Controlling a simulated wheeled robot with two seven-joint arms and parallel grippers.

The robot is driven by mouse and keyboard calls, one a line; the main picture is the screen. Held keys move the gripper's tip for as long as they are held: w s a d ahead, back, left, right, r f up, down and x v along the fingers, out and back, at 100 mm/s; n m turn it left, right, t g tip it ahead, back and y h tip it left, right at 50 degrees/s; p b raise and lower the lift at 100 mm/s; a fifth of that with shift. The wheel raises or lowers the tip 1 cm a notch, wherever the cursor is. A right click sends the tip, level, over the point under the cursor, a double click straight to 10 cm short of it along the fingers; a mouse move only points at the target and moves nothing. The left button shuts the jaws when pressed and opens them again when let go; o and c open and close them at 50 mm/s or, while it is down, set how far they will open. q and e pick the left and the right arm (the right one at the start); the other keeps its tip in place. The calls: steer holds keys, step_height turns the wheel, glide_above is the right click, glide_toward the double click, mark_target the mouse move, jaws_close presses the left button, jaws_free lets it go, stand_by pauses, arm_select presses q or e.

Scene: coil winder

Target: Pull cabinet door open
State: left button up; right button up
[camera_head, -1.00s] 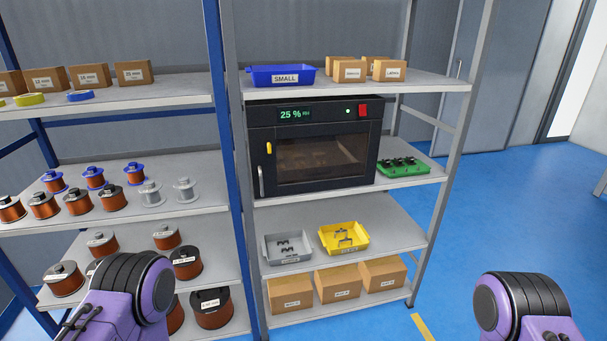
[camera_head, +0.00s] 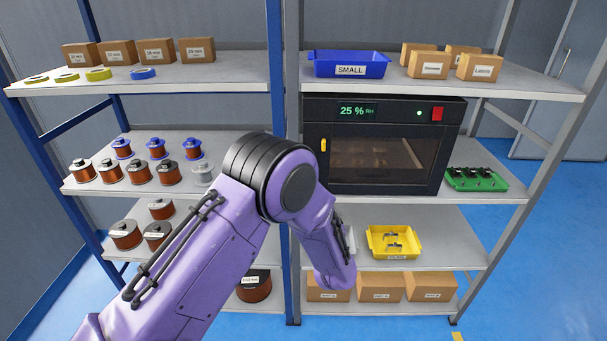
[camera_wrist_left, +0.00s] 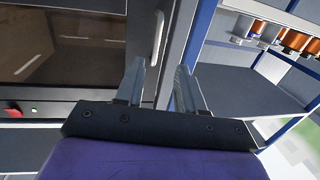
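The black cabinet (camera_head: 450,150) with a "25 % RH" display stands on the middle shelf in the head view. Its windowed door (camera_head: 375,186) looks closed, with a yellow latch (camera_head: 323,146) at the left edge. My left arm covers the lower left of the door, hiding the handle there. In the left wrist view, the pale bar handle (camera_wrist_left: 158,38) stands upright on the cabinet front. My left gripper (camera_wrist_left: 160,66) is open, its fingers pointing toward the handle, which appears beyond the gap between the fingertips. Contact cannot be told. My right gripper is not in view.
A blue shelf post (camera_head: 275,60) stands left of the cabinet. Wire spools (camera_head: 168,173) fill the left shelves. A green tray (camera_head: 475,180) sits right of the cabinet, a yellow bin (camera_head: 390,254) below and a blue bin (camera_head: 350,57) above. Open floor lies at right.

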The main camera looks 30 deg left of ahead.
arm_select(q)
steer(key=r+p+x, duration=0.2)
steer(key=p+x, duration=0.1)
steer(key=x, duration=0.8)
steer(key=shift+w+d, duration=0.2)
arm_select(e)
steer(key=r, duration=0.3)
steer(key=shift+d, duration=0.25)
